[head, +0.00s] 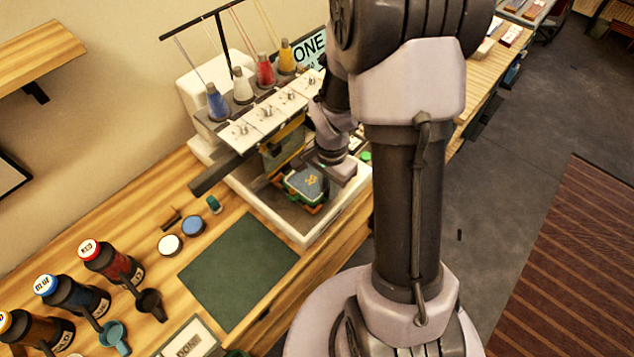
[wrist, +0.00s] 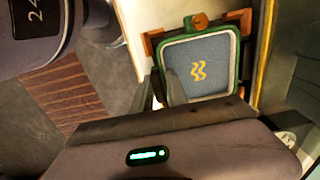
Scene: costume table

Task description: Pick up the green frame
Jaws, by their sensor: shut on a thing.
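The green frame (head: 300,193) is at the embroidery machine, below its needle head, over the white tray-like base. It holds blue-grey cloth with a yellow zigzag mark. In the wrist view the green frame (wrist: 238,62) shows nearly whole, with a brown knob at its top edge and brown bracket pieces at its corners. My gripper (wrist: 171,86) is shut on the frame's near left edge; in the head view my gripper (head: 325,168) reaches it from the right. The exact contact is partly hidden by the fingers. I cannot tell whether the frame is resting on the brackets.
The machine (head: 265,115) with several coloured thread spools stands close above and left of the frame. White base walls (head: 305,238) surround it. A dark green mat (head: 240,270) lies clear in front. Labelled bottles (head: 112,262) and small cups stand at the left.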

